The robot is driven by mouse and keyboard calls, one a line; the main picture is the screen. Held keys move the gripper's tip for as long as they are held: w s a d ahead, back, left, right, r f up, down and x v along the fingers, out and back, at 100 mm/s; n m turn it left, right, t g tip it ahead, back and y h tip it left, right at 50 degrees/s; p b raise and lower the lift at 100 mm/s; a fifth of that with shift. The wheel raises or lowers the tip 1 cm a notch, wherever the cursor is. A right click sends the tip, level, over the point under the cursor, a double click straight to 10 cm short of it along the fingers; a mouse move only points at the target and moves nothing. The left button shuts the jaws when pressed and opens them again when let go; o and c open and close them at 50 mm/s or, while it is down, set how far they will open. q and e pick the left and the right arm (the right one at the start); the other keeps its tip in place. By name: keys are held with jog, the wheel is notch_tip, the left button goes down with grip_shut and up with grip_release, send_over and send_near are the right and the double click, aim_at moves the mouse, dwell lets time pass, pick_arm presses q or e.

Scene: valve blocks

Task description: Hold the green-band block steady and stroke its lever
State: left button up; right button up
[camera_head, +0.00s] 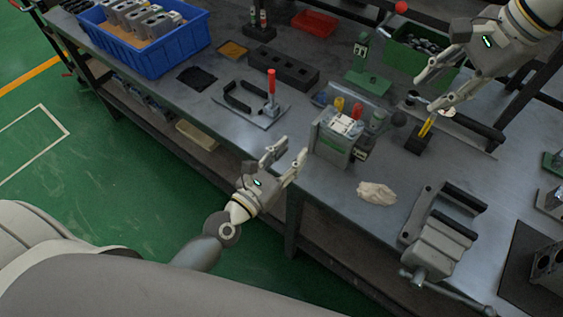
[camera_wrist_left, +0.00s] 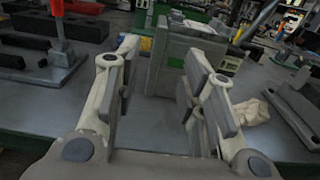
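The grey valve block with a green band (camera_head: 333,142) stands near the front edge of the bench, with coloured parts on top. A dark ball knob (camera_head: 398,118), perhaps its lever's end, shows to its right; I cannot clearly see how it joins. My left gripper (camera_head: 284,158) is open and empty, just left of the block and apart from it. In the left wrist view the block (camera_wrist_left: 184,68) stands ahead, beyond and partly behind the right finger. My right gripper (camera_head: 429,94) is open above the bench, right of and behind the block.
A crumpled cloth (camera_head: 376,193) and a grey vise (camera_head: 440,243) lie to the right of the block. A red-handled toggle clamp (camera_head: 270,95) stands to its left, with a blue bin (camera_head: 150,50) farther off. A yellow-handled tool (camera_head: 426,125) is under my right gripper.

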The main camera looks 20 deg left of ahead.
aim_at(312, 131)
pick_arm(q)
jog(key=x, duration=0.7)
jog(key=shift+w, duration=0.3)
grip_shut()
